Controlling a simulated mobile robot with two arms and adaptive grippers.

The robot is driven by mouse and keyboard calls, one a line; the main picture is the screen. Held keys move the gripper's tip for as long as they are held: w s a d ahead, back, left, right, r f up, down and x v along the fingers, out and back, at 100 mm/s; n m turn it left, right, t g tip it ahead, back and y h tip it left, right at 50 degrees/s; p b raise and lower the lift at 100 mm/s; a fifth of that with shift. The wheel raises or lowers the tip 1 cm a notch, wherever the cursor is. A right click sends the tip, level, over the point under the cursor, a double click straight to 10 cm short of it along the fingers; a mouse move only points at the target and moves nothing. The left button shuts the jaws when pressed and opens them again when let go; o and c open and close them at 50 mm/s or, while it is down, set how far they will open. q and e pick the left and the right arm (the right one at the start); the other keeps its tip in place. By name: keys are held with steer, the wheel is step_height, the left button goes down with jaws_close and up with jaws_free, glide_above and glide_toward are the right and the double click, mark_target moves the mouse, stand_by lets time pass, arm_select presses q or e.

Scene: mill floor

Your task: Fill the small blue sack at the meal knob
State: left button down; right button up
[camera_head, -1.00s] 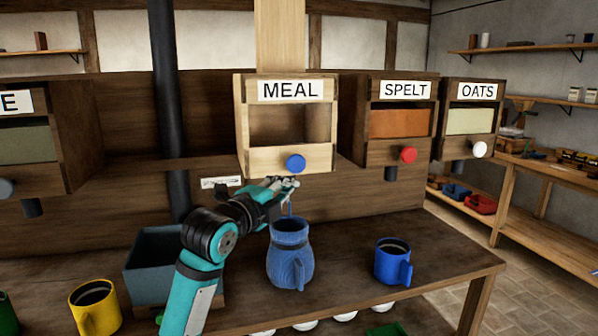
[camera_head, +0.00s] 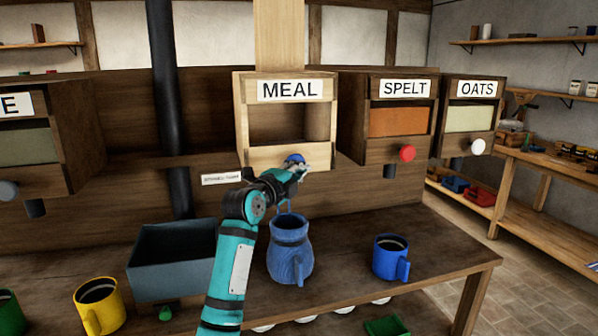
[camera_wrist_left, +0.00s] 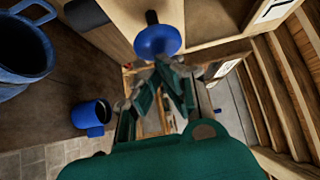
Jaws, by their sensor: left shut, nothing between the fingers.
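The small blue sack (camera_head: 288,262) stands upright on the bench, below the MEAL bin (camera_head: 243,120). It looks like a rounded pot with an open mouth; its rim also shows at the upper left of the left wrist view (camera_wrist_left: 22,48). The blue meal knob (camera_head: 294,158) sits on the bin's front and shows large in the left wrist view (camera_wrist_left: 157,40). My left gripper (camera_head: 300,167) is shut and empty, right at the knob and partly in front of it. I cannot tell whether it touches the knob. My right gripper is not in view.
A blue mug (camera_head: 388,262) stands right of the sack. A yellow mug (camera_head: 97,308) and a grey-blue box (camera_head: 165,280) are to the left. The SPELT bin (camera_head: 385,155) and OATS bin (camera_head: 460,148) hang to the right. Bench space right of the mug is clear.

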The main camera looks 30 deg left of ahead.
arm_select(q)
steer(key=shift+a, duration=0.1)
steer(key=shift+w+a, duration=1.05)
steer(key=shift+a, duration=0.1)
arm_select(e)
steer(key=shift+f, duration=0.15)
arm_select(q)
steer(key=shift+a, duration=0.1)
stand_by(0.8)
